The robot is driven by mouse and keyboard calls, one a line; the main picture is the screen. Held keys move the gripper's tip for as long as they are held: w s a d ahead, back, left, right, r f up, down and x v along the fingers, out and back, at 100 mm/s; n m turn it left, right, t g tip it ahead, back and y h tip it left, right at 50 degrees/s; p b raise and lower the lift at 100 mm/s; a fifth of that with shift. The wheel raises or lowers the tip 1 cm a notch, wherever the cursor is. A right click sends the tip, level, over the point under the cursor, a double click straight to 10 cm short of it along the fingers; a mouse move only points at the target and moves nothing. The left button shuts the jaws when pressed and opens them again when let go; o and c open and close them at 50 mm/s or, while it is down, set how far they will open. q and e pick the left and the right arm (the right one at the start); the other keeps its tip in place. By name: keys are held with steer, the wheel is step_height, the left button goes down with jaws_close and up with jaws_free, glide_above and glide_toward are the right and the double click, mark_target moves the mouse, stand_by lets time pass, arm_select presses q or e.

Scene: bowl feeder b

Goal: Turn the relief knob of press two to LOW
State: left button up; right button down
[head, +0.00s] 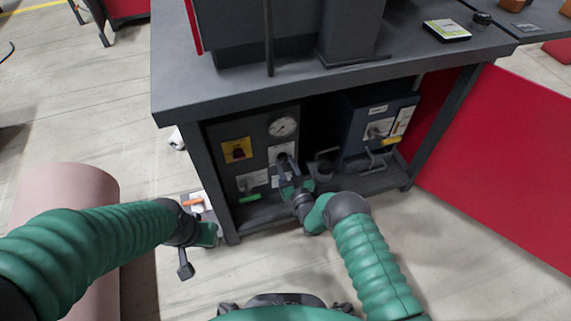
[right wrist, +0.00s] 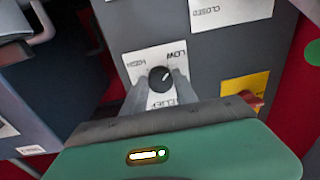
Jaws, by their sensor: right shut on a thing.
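The relief knob (right wrist: 161,79) is a small black round knob on a white plate (right wrist: 136,62) lettered HIGH, LOW and RELIEF. A pale mark on its face points up and right in the right wrist view, roughly toward LOW. My right gripper (right wrist: 160,88) is shut on the knob, one finger on each side. In the head view my right gripper (head: 287,172) reaches the grey panel (head: 254,152) under the bench and partly hides the knob. My left gripper (head: 190,255) hangs clear of the bench at left; its jaws do not show clearly.
A round gauge (head: 283,126) and a yellow plate with a dark red switch (head: 237,150) share the panel. A blue-grey unit (head: 375,120) stands at right under the bench top (head: 310,90). A bench leg (head: 210,185) is at left, a red panel (head: 505,160) at right.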

steer(key=shift+s+a+f, duration=0.1)
steer(key=shift+s+f, duration=0.1)
steer(key=shift+f, duration=0.2)
steer(key=c, duration=1.1)
jaws_free()
steer(key=shift+o, duration=0.7)
steer(key=shift+w, duration=0.1)
steer(key=shift+r, duration=0.25)
steer(key=p+v, duration=0.8)
steer(key=v, duration=0.9)
steer(key=shift+w, duration=0.1)
